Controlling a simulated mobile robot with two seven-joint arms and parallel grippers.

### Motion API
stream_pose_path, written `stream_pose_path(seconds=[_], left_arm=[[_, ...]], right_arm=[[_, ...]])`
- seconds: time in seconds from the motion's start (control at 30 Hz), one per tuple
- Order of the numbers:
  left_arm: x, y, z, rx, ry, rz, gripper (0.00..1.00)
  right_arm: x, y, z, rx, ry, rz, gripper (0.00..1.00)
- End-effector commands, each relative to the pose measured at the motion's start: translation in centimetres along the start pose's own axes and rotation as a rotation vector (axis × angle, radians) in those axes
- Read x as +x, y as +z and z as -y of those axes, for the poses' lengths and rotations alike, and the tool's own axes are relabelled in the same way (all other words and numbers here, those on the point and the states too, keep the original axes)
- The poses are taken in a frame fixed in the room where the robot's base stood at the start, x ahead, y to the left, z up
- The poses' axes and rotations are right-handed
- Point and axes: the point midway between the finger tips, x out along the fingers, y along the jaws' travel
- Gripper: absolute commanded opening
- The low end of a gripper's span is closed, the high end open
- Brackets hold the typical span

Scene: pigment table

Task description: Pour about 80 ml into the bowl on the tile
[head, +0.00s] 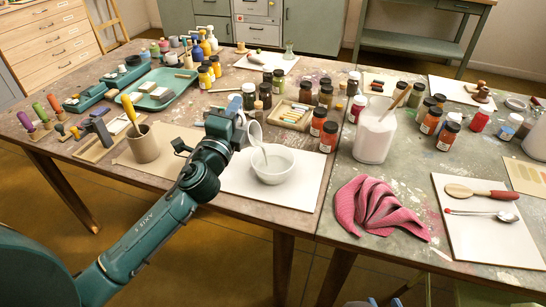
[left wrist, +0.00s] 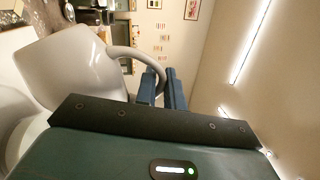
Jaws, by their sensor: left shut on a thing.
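My left gripper (head: 240,122) is shut on the handle of a white jug (head: 255,133), which is tilted over the bowl. A thin pale stream (head: 265,155) appears to run from its lip into the bowl. The white bowl (head: 273,175) sits upright on a white tile (head: 240,184); its liquid level is hard to tell. In the left wrist view the jug (left wrist: 75,65) fills the left side, and the gripper fingers (left wrist: 165,88) close on its curved handle. A dark and blue piece at the bottom edge of the head view appears to be my right gripper (head: 385,300), mostly cut off.
Left of the tile stands a brown pot (head: 142,145) with a yellow-handled tool. Right are a large white jar (head: 374,135), a crumpled red cloth (head: 380,205) and a white board (head: 485,240) with a spoon. Several paint jars stand behind the bowl.

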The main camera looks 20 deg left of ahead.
Motion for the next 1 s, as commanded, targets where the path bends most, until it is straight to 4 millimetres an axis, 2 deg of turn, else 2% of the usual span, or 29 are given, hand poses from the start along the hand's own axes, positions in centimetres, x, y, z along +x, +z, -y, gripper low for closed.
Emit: stream_pose_path(seconds=[0.47, 1.0], left_arm=[[0.1, -0.3, 0.5, 0.045, -0.007, -0.007, 0.0], [0.0, -1.5, 1.0, 0.106, -0.013, -0.018, 0.0]], right_arm=[[0.2, 0.0, 0.0, 0.002, -0.002, 0.01, 0.36], [0.4, -0.2, 0.3, 0.007, -0.008, 0.019, 0.36]])
